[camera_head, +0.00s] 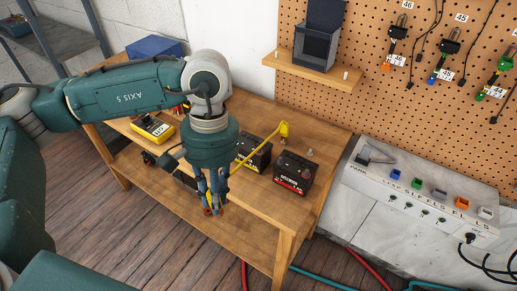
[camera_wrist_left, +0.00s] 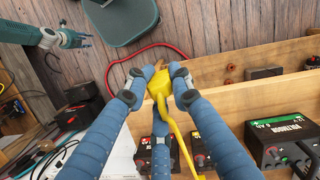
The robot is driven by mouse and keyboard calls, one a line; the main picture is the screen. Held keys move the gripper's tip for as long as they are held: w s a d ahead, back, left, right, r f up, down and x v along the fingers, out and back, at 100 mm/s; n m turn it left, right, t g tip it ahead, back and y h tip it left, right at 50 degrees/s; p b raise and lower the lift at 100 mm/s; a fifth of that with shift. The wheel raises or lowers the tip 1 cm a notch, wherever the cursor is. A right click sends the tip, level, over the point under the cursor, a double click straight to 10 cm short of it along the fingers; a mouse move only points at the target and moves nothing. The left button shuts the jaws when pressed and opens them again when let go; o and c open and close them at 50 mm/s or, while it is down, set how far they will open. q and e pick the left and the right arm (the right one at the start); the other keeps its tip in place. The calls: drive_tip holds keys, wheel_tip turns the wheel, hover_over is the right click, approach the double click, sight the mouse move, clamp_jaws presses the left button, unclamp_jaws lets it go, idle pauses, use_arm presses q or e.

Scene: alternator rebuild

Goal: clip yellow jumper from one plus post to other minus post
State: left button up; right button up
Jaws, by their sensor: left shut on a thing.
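My left gripper (camera_head: 213,205) points down over the bench's front edge in the head view. In the left wrist view its fingers (camera_wrist_left: 158,85) are shut on one yellow clip of the jumper (camera_wrist_left: 160,82), and the yellow cable (camera_wrist_left: 181,138) runs away from it. The front battery (camera_head: 293,174) is black with a red and white label, and stands to the right, apart from the gripper. My right gripper (camera_wrist_left: 72,38) shows small in the left wrist view; its opening is unclear.
A yellow multimeter (camera_head: 152,128) lies on the wooden bench (camera_head: 255,204) left of my arm. A blue box (camera_head: 154,46) is at the back. A wall shelf (camera_head: 315,72) and pegboard (camera_head: 415,105) stand behind. A white cell panel (camera_head: 420,194) is at right.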

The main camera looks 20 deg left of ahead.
use_arm(q)
drive_tip(key=shift+s, duration=0.15)
drive_tip(key=shift+r, duration=0.15)
drive_tip(key=r+p, duration=0.1)
drive_tip(key=r, duration=0.2)
drive_tip(key=r+p, duration=0.1)
drive_tip(key=r, duration=0.1)
drive_tip(key=shift+w+r+p, duration=0.15)
drive_tip(key=shift+w+p, duration=0.1)
drive_tip(key=shift+p, duration=0.05)
drive_tip(key=shift+c, duration=0.2)
drive_tip(key=w+n+b, duration=0.1)
drive_tip(key=n, duration=0.1)
drive_tip(key=w+n+b, duration=0.1)
drive_tip(key=w+n+h+b, duration=0.1)
drive_tip(key=n, duration=0.1)
drive_tip(key=shift+w+d+f+n, duration=0.3)
drive_tip(key=shift+w, duration=0.05)
drive_tip(key=shift+c, duration=0.2)
drive_tip(key=n+t+b, duration=0.4)
drive_tip(key=n+b, duration=0.2)
drive_tip(key=n, duration=2.3)
hover_over(259, 148)
wheel_tip(259, 148, down, 4)
drive_tip(key=shift+a, duration=0.1)
drive_tip(key=shift+w+f, duration=0.1)
drive_tip(key=shift+f, duration=0.3)
